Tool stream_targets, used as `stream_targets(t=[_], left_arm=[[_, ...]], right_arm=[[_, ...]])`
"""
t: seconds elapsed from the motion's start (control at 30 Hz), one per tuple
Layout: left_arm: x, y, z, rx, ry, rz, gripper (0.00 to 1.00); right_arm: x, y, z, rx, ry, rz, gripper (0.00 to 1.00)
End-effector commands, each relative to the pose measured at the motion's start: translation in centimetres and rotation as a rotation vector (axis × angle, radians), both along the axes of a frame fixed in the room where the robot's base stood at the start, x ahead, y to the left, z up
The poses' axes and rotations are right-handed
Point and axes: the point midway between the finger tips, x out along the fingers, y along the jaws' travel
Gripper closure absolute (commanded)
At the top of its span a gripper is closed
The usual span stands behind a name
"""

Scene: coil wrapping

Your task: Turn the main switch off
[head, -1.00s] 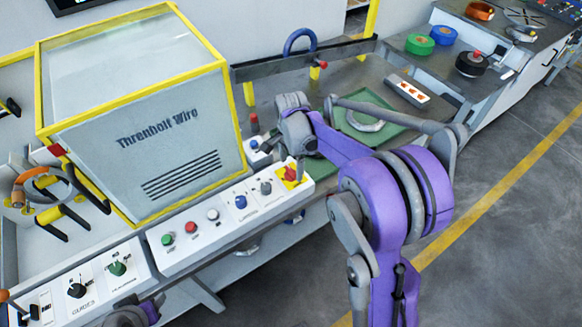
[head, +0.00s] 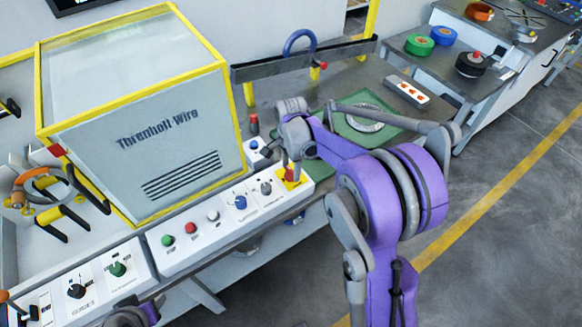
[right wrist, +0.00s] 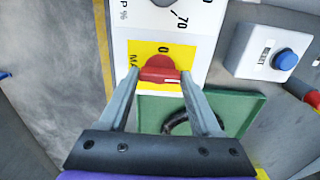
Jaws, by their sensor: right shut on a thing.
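The main switch is a red rotary handle (right wrist: 159,69) on a yellow plate (right wrist: 143,50). In the head view its yellow plate (head: 293,183) is at the right end of the front control panel. My right gripper (right wrist: 160,74) is shut on the red handle, one finger on each side. The handle lies crosswise in the right wrist view, below a "0" mark. In the head view the right gripper (head: 291,170) partly hides the switch. My left gripper is not in view; only a piece of my left arm shows at the bottom left.
A white panel (head: 188,260) with buttons and knobs runs left of the switch. A blue button box (right wrist: 272,58) stands close by. A green tray (head: 362,135) lies behind my wrist. A large yellow-framed guard (head: 175,150) stands behind the panel.

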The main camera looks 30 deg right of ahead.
Motion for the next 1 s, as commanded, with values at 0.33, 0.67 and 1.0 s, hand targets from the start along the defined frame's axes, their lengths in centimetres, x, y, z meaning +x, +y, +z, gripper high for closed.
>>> stream_targets(t=[0.33, 0.67, 1.0], left_arm=[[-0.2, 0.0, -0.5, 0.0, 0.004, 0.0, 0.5], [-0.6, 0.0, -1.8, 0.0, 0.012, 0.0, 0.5], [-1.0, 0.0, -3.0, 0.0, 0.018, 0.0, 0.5]], right_arm=[[0.0, 0.0, -0.1, 0.0, 0.0, 0.083, 0.91], [-0.1, 0.0, -0.1, 0.0, 0.001, 0.345, 0.91], [0.0, 0.0, -0.1, 0.0, 0.0, 0.668, 0.91]])
